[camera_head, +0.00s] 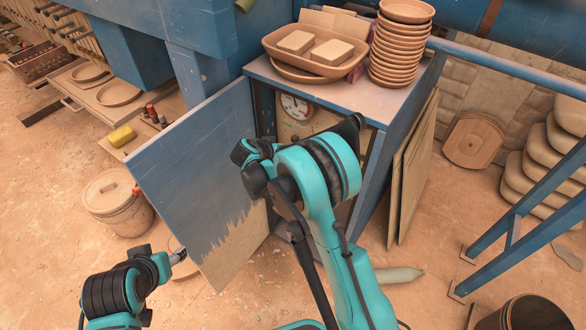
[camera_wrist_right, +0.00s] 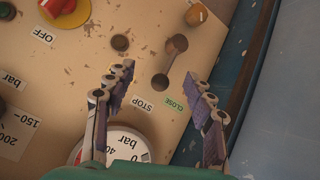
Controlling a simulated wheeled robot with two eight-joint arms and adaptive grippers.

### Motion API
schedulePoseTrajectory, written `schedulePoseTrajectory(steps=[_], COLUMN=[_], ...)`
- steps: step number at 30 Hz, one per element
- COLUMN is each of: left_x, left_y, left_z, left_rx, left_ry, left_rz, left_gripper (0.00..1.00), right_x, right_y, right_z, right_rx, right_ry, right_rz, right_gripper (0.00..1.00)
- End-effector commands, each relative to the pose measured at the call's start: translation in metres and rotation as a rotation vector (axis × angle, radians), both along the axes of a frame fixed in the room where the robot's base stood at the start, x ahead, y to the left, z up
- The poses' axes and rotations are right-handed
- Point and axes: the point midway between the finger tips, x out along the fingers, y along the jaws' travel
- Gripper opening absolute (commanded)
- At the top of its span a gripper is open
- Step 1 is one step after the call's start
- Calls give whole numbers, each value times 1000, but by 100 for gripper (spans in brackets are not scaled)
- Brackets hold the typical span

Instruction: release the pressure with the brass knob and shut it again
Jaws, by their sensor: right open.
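In the right wrist view the cream control panel (camera_wrist_right: 60,100) fills the picture. A dull brown metal handle with two round ends (camera_wrist_right: 170,64) sits on it near the STOP and CLOSE labels. A yellow-orange knob (camera_wrist_right: 195,15) is at the top edge; I cannot tell for sure which is the brass knob. My right gripper (camera_wrist_right: 166,92) is open and empty, its fingers spread below and either side of the handle, apart from it. In the head view my right arm hides that gripper. My left gripper (camera_head: 178,256) is low by the door's bottom edge; its fingers are too small to read.
The blue cabinet door (camera_head: 200,170) stands open to the left. The pressure gauge (camera_head: 295,107) shows inside the cabinet; its dial (camera_wrist_right: 118,150) is partly hidden by my gripper. A red knob (camera_wrist_right: 62,8) is at upper left. Stacked dishes (camera_head: 392,60) stand on top.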

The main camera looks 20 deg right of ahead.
Motion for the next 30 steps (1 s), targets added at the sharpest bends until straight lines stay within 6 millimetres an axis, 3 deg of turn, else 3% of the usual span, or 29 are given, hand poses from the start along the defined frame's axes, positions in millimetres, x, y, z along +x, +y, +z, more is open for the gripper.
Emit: schedulePoseTrajectory(steps=[1, 6, 12, 19, 30], left_x=[0, 0, 0, 0, 0], left_y=[0, 0, 0, 0, 0], left_z=[-3, -6, -9, -13, -34], left_rx=[0, 0, 0, 0, 0], left_ry=[0, 0, 0, 0, 0], left_rz=[0, 0, 0, 0, 0], left_gripper=[54, 54, 54, 54, 54], right_x=[12, 32, 34, 36, 64], right_y=[5, 12, 17, 11, -34], right_z=[-24, -89, -141, -159, -181], right_rx=[-23, -93, -144, -160, -159], right_ry=[-26, -137, -238, -270, -268], right_rz=[-23, -102, -157, -176, -176], right_gripper=[54, 54, 54, 54, 54])
